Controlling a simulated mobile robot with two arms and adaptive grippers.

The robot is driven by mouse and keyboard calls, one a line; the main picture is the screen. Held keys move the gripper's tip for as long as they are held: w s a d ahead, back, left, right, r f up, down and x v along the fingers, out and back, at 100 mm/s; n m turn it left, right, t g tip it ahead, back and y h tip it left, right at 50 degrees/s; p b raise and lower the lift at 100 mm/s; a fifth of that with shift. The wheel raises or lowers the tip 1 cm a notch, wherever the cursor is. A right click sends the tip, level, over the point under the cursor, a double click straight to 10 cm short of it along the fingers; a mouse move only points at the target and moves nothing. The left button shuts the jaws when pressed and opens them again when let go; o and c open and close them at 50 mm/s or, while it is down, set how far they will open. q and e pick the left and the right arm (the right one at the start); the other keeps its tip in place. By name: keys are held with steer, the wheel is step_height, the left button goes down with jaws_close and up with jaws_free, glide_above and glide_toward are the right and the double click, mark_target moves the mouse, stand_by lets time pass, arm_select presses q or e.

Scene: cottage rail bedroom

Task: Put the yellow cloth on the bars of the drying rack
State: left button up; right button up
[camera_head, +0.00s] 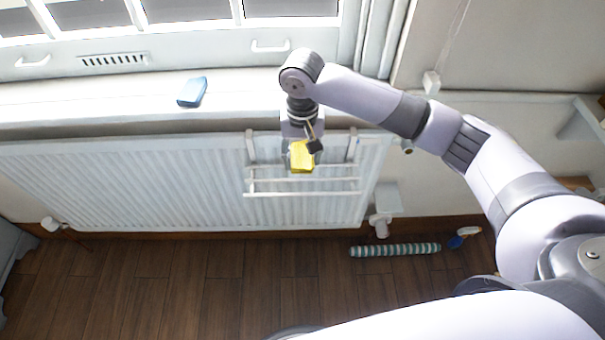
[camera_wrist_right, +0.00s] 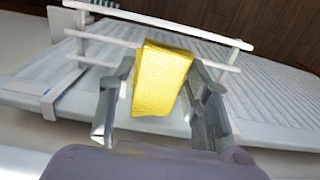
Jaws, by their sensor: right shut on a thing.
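The yellow cloth (camera_head: 301,158) is a small folded piece held between the fingers of my right gripper (camera_head: 304,146), over the drying rack. The drying rack (camera_head: 265,193) is a white set of bars hooked on the front of the radiator. In the right wrist view, the yellow cloth (camera_wrist_right: 163,75) sits between the two fingers of my right gripper (camera_wrist_right: 165,92), with the rack bars (camera_wrist_right: 215,37) behind it. I cannot tell whether the cloth touches the bars. My left gripper is not in view.
The white radiator (camera_head: 130,185) hangs below the window sill (camera_head: 80,98), where a blue object (camera_head: 192,92) lies. A striped roll (camera_head: 395,250) and a blue-and-white bottle (camera_head: 463,237) lie on the wooden floor by the wall.

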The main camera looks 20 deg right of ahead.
mark_target(302, 156)
step_height(302, 156, down, 8)
steer(key=shift+r, duration=0.25)
steer(key=o, duration=1.1)
step_height(302, 156, up, 12)
steer(key=shift+r, duration=0.1)
stand_by(0.5)
